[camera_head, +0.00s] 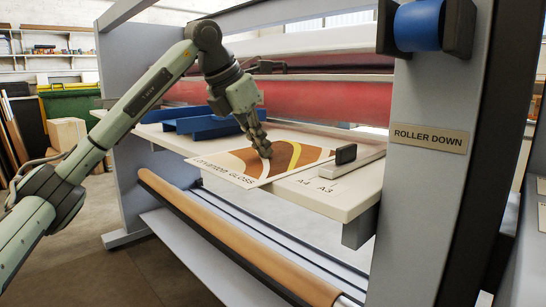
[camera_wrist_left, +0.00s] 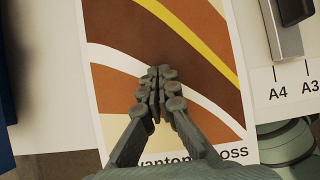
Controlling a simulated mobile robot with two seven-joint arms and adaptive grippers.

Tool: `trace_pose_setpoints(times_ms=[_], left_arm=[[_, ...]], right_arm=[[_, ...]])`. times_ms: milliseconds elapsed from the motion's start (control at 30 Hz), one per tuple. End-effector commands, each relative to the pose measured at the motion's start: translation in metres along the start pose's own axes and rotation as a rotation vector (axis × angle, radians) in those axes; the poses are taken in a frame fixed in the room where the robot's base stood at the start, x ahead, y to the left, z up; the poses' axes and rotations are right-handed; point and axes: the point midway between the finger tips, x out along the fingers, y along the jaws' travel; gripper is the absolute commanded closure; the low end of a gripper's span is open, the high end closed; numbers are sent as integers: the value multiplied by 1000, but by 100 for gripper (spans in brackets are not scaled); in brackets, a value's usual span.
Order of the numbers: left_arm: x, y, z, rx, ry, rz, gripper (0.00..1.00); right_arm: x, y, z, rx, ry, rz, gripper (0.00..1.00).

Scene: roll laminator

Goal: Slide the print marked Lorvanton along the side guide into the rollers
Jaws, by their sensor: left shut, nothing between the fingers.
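The print marked Lorvanton Gloss (camera_head: 287,158), with brown, yellow and white curved bands, lies flat on the feed table (camera_head: 345,200), its lettered end toward the front edge. It fills the middle of the left wrist view (camera_wrist_left: 205,75), where my gripper hides part of the lettering. The side guide (camera_head: 368,158), a grey bar with a black knob, is to its right, with a strip of bare table between. The red rollers (camera_head: 315,101) are behind. My left gripper (camera_head: 267,152) is shut and empty, fingertips down at the print's surface; contact is unclear. It also shows in the wrist view (camera_wrist_left: 159,74).
A blue channel-shaped piece (camera_head: 200,124) lies on the table left of the print. A4 and A3 marks are by the side guide. A brown roll (camera_head: 225,233) runs below the table front. The frame post with a ROLLER DOWN label (camera_head: 430,138) stands at right.

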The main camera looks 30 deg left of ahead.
Motion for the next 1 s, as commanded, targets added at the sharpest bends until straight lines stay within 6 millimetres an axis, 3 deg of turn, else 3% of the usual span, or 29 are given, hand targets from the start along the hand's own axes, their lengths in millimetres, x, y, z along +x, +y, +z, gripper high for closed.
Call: trace_pose_setpoints(times_ms=[467, 1000], left_arm=[[4, -1, -3, 2, 13, -2, 100], [4, -37, -3, 5, 16, -3, 100]], right_arm=[[0, 0, 0, 0, 0, 0, 68], [-4, 1, -1, 0, 0, 0, 68]])
